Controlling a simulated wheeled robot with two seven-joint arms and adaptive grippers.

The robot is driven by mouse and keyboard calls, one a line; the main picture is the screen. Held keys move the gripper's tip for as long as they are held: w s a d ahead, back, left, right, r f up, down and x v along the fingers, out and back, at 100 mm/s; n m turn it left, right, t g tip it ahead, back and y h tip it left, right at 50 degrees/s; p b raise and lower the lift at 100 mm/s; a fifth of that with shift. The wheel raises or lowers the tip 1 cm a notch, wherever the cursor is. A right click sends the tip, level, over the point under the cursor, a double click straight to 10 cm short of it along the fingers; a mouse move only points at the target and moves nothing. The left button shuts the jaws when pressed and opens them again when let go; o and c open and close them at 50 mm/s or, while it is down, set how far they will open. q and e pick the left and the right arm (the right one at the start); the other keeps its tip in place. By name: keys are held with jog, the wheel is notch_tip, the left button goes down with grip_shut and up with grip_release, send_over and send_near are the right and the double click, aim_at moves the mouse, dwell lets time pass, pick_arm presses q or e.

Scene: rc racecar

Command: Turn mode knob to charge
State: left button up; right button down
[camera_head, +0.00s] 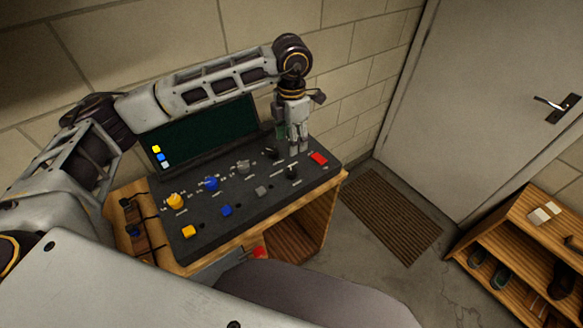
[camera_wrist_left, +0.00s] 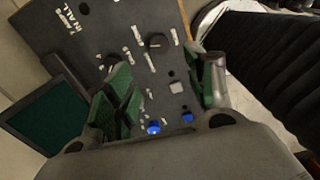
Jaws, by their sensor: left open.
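The dark control panel (camera_head: 215,190) sits on a wooden stand. A black knob (camera_head: 292,173) stands near its right end, and another small black control (camera_head: 271,153) sits further back. In the left wrist view a black knob (camera_wrist_left: 157,43) with white labels around it lies beyond the fingertips. The labels are too small to read, so I cannot tell which knob is the mode knob or its setting. My left gripper (camera_head: 298,138) hangs pointing down over the panel's back right part. Its green-padded fingers (camera_wrist_left: 168,70) are apart, with nothing held.
A yellow knob (camera_head: 175,200), a blue knob (camera_head: 211,183), a grey knob (camera_head: 244,167) and a red switch (camera_head: 318,158) share the panel. A dark screen (camera_head: 205,133) stands behind it. A doormat (camera_head: 392,218) lies right, near a shoe rack (camera_head: 500,255).

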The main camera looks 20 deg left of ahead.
aim_at(291, 171)
pick_arm(q)
notch_tip(291, 171, down, 14)
jog(key=p, duration=0.2)
jog(key=shift+p, duration=0.35)
pick_arm(e)
notch_tip(291, 171, up, 3)
jog(key=shift+s+f, duration=0.15)
dwell(0.4)
pick_arm(q)
jog(key=c, duration=1)
pick_arm(e)
jog(key=shift+d, duration=0.25)
